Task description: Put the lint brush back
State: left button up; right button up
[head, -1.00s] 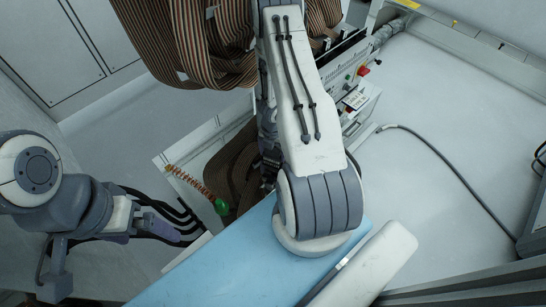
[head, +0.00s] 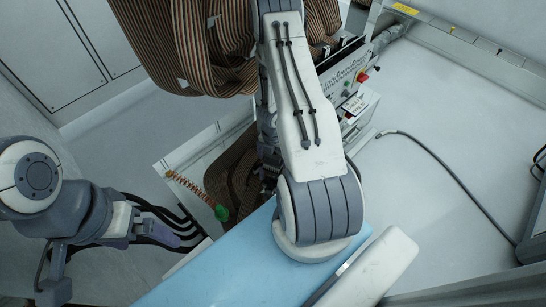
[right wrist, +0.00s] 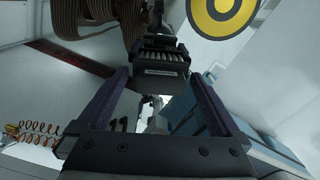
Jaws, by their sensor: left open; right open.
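In the right wrist view, a dark block with a row of pale ridges like bristles and a small label (right wrist: 160,73), which looks like the lint brush, sits between the finger ends. A dark stem rises above it. My right gripper (right wrist: 158,88) is open, with a purple finger on each side; I cannot tell whether either touches the block. In the head view my right arm covers most of this spot, and the brush cannot be made out. My left gripper (head: 160,235) is open at the left, apart from the brush.
An orange coiled hose with a green nozzle (head: 221,212) lies left of my right arm. Striped ribbon cables (head: 205,45) hang at the top. A blue panel (head: 225,270) is in front. A black cable (head: 440,155) crosses the clear grey surface at right.

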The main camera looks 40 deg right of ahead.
aim_at(273, 156)
notch_tip(273, 156, up, 6)
jog(key=p, duration=0.5)
jog(key=shift+r, duration=0.2)
jog(key=shift+w, duration=0.1)
